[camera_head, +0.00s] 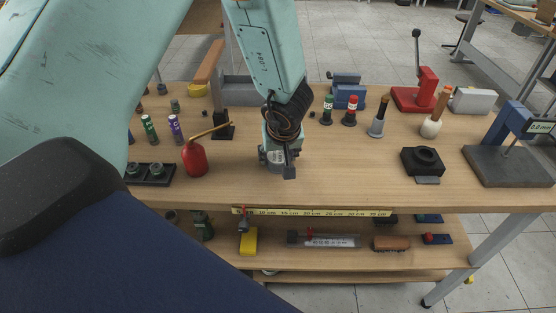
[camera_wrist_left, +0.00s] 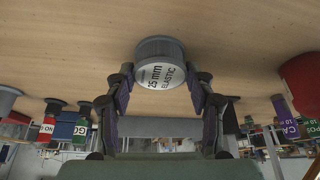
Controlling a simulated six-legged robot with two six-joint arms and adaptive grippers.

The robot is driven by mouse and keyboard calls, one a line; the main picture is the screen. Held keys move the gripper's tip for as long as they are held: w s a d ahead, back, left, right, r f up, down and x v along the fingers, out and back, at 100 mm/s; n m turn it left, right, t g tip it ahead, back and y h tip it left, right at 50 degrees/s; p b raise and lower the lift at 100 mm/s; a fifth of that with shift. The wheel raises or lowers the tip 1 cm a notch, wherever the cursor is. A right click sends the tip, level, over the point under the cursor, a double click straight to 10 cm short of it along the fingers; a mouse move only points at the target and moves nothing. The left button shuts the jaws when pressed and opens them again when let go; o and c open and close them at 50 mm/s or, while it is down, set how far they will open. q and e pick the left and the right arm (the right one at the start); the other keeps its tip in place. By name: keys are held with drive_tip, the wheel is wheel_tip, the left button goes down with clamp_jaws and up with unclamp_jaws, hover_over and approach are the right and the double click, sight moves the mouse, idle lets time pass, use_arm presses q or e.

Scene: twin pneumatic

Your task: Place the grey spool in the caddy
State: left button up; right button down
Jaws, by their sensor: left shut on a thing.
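The grey spool (camera_wrist_left: 160,52), with a pale face lettered "25 mm ELASTIC", sits between the two fingers of my left gripper (camera_wrist_left: 162,85) in the left wrist view. The fingers are shut on its sides. In the head view my left gripper (camera_head: 279,168) points down at the front middle of the bench and mostly hides the spool. I cannot tell whether the spool touches the bench top. A dark tray (camera_head: 151,182), which looks like the caddy, lies at the left and holds dark green-topped spools. My right gripper is not in view.
A red oil can (camera_head: 195,158) stands between the tray and my left gripper. Green (camera_head: 149,128) and purple (camera_head: 175,128) cylinders stand behind the tray. A black block (camera_head: 422,161) and a red press (camera_head: 415,95) are at the right.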

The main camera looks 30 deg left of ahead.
use_arm(q)
drive_tip(key=shift+r, duration=0.1)
wheel_tip(320, 180, up, 28)
drive_tip(key=p, duration=1.9)
drive_tip(key=s+d+f+m+h+b, duration=0.2)
drive_tip(key=s+d+f+m+b, duration=0.2)
drive_tip(key=f+b, duration=0.6)
drive_tip(key=s+d+f+m+h+b, duration=0.3)
drive_tip(key=s+d+f+m+b, duration=0.1)
drive_tip(key=d+f+m+b, duration=0.4)
wheel_tip(320, 180, down, 5)
drive_tip(key=m+b, duration=0.2)
drive_tip(key=shift+d+r+t+h+b, duration=0.2)
drive_tip(key=shift+d+t+h+b, duration=0.05)
drive_tip(key=shift+t+h+b, duration=0.1)
